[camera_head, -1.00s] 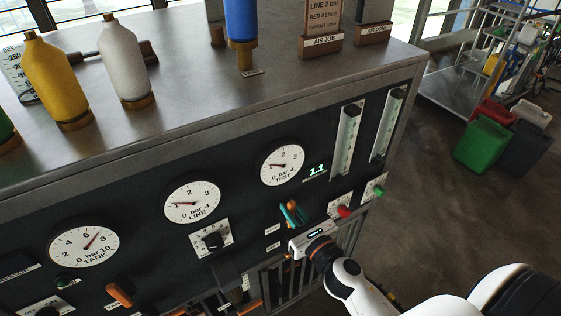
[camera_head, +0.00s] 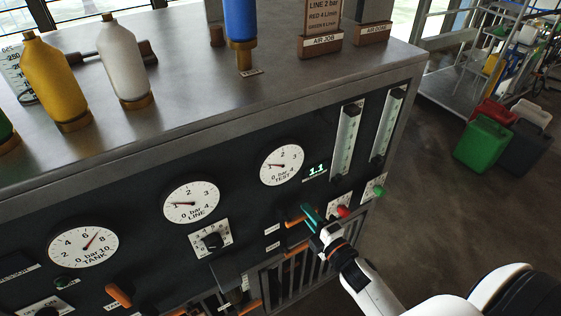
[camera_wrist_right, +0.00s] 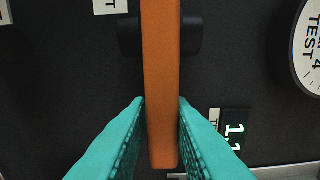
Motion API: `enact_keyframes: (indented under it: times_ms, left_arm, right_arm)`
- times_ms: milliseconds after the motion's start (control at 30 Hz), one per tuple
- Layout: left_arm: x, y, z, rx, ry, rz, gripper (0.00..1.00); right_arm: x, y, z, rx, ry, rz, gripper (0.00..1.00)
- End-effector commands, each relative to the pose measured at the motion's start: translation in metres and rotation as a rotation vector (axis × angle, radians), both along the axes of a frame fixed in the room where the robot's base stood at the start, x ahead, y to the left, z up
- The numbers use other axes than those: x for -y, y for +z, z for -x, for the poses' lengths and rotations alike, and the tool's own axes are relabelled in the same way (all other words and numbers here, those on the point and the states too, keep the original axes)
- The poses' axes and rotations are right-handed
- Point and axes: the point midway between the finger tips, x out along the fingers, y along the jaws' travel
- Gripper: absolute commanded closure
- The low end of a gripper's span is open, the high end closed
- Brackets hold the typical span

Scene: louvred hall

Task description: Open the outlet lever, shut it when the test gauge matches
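The orange outlet lever (camera_head: 296,220) lies roughly level on the dark panel below the TEST gauge. In the right wrist view the lever (camera_wrist_right: 161,80) runs down from its dark hub between the teal fingers. My right gripper (camera_head: 311,216) is shut on the lever's free end, a finger close against each side; it also shows in the wrist view (camera_wrist_right: 161,125). The TEST gauge (camera_head: 282,166) needle points near 1, and the green display (camera_head: 317,169) reads 1.1. The LINE gauge (camera_head: 191,204) needle also points near 1. My left gripper is not in view.
A red knob (camera_head: 343,211) and a green knob (camera_head: 379,191) sit right of the lever under two flow tubes. The TANK gauge (camera_head: 83,247) and another orange lever (camera_head: 119,295) are at lower left. Bottles stand on the bench top (camera_head: 190,100).

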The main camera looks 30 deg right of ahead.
Motion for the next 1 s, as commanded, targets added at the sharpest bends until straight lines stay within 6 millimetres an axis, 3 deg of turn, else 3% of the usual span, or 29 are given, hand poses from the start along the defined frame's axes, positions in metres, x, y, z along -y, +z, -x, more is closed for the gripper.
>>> enact_keyframes:
  times_ms: [33, 133, 467, 1000]
  left_arm:
    - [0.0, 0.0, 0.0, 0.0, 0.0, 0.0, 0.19]
    - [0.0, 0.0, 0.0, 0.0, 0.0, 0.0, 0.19]
    - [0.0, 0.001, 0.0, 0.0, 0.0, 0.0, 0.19]
    - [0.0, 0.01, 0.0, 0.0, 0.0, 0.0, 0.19]
  right_arm:
    - [-0.002, -0.003, 0.002, -0.008, 0.002, 0.011, 0.74]
    - [-0.002, -0.002, 0.001, -0.006, 0.001, 0.016, 0.58]
    - [0.0, 0.0, 0.004, -0.003, 0.0, 0.02, 0.58]
    - [0.004, 0.001, 0.065, -0.002, -0.001, 0.022, 0.58]
